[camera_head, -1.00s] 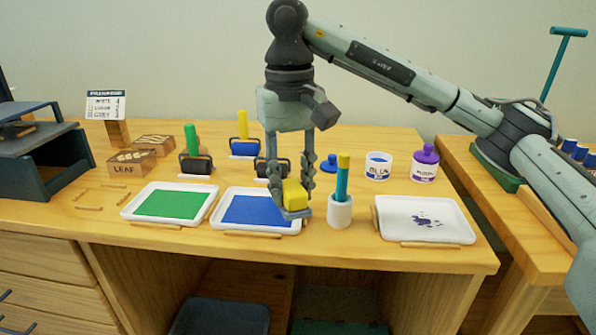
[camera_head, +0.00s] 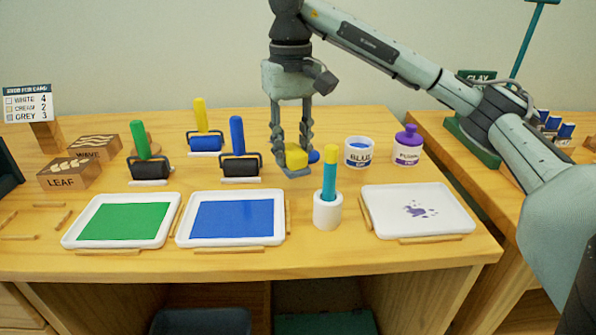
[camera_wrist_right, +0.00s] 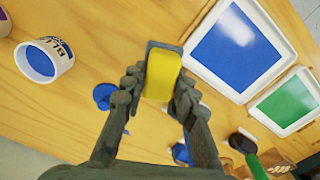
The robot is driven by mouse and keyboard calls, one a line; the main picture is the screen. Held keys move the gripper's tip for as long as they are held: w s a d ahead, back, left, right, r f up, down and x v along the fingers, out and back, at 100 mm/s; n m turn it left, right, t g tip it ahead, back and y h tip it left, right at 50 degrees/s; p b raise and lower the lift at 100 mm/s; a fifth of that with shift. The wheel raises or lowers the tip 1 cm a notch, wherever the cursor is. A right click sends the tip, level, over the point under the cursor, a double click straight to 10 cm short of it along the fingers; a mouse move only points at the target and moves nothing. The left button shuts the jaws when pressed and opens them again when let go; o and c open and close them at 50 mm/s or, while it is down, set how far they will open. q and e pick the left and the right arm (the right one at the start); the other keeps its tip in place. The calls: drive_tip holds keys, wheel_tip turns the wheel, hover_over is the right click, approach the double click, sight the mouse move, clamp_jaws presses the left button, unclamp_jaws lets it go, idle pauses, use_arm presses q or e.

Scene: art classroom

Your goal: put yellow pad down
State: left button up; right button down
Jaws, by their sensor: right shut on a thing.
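The yellow pad (camera_head: 296,158) has a yellow block on top and a grey-blue base. My right gripper (camera_head: 290,150) is shut on it and points down, behind the white tray of blue paint (camera_head: 238,217). The pad is over bare table, in front of a blue lid (camera_head: 314,156); I cannot tell whether its base touches the wood. In the right wrist view the yellow pad (camera_wrist_right: 161,75) sits between the two fingertips, apart from the blue tray (camera_wrist_right: 237,50). My left gripper is not in view.
Rollers with a blue handle (camera_head: 237,135), a green handle (camera_head: 142,143) and a yellow handle (camera_head: 200,115) stand left of the pad. A blue pot (camera_head: 359,153) and a purple bottle (camera_head: 407,147) stand right. A white cup (camera_head: 327,211) holds a tall teal-and-yellow tool.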

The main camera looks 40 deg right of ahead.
sight(298, 169)
drive_tip(key=shift+w+d+f, duration=0.15)
drive_tip(key=shift+d+f, duration=0.35)
drive_tip(key=shift+d, duration=0.25)
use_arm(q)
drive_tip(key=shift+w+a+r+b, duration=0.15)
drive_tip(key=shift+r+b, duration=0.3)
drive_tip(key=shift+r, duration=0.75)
use_arm(e)
drive_tip(key=shift+f, duration=1.95)
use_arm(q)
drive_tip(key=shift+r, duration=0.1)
use_arm(e)
drive_tip(key=shift+f, duration=0.15)
drive_tip(key=c, duration=1.5)
unclamp_jaws()
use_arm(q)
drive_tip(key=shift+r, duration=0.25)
use_arm(e)
drive_tip(key=shift+o, duration=0.2)
